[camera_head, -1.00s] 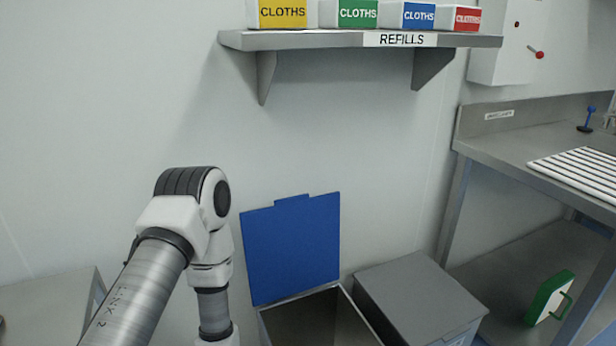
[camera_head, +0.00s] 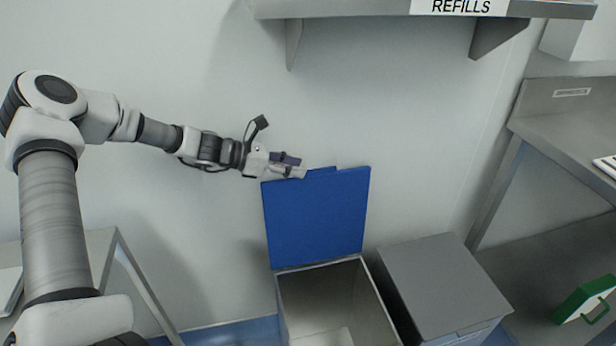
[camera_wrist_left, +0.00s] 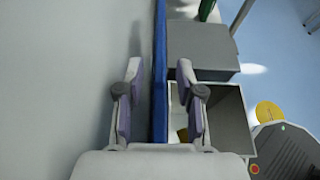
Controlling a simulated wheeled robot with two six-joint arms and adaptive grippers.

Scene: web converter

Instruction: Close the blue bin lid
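The blue bin lid (camera_head: 318,220) stands upright and open against the wall, at the back of an open grey bin (camera_head: 345,295). My left gripper (camera_head: 292,165) is at the lid's top left corner. In the left wrist view, the two fingers of the left gripper (camera_wrist_left: 160,68) are apart, with the edge of the blue lid (camera_wrist_left: 160,50) running between them. Neither finger is clearly touching the lid. The open bin (camera_wrist_left: 232,110) shows to the right of the lid there. My right gripper is not in view.
A grey bin with a shut lid (camera_head: 440,280) stands just right of the open one. A wall shelf (camera_head: 390,10) is above, and a metal bench (camera_head: 565,125) is at the right. A low metal table (camera_head: 95,250) stands at the left.

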